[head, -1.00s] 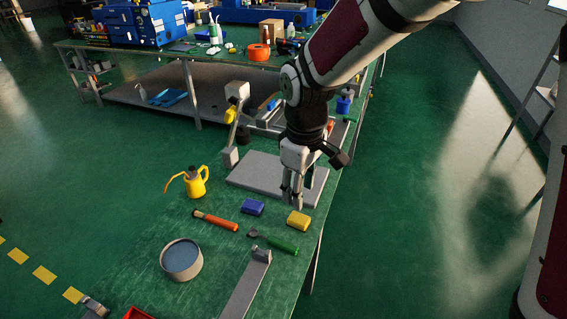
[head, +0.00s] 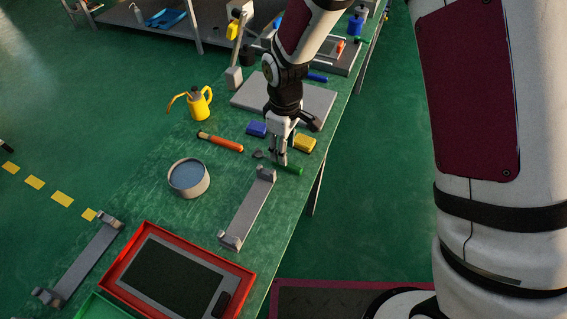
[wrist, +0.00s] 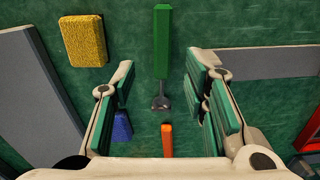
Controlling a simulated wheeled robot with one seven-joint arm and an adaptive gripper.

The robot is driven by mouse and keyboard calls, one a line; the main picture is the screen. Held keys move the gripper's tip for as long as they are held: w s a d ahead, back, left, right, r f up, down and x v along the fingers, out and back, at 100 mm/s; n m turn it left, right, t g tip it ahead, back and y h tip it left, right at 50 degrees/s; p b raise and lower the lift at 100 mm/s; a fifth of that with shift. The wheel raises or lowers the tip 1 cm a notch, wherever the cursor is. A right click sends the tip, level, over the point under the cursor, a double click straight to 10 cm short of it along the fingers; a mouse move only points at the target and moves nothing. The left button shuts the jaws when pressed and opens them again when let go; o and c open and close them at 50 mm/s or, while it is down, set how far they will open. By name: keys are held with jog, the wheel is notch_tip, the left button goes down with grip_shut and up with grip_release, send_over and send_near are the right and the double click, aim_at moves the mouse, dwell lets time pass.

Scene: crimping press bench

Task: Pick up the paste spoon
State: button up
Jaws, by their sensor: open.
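The paste spoon (head: 288,168) lies on the green bench top, with a green handle and a dark, rounded head at its left end. In the wrist view the spoon (wrist: 162,45) points its dark head toward me, between the lines of my fingers. My gripper (head: 279,160) is open and empty, pointing down over the spoon near where handle and head meet. The wrist view shows my gripper's (wrist: 163,92) two green-padded fingers spread on either side of the head. I cannot tell the exact height left between fingertips and spoon.
A yellow block (head: 305,144), a blue block (head: 257,129) and an orange-handled tool (head: 221,142) lie close by. A grey round tub (head: 189,179), a yellow can (head: 199,104), a grey bracket (head: 247,210) and a red tray (head: 239,277) stand farther off. A grey plate (head: 315,101) lies behind.

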notch_tip(320, 180, down, 5)
jog(key=shift+s+a+f, duration=0.1)
jog(key=shift+a, duration=0.05)
grip_shut()
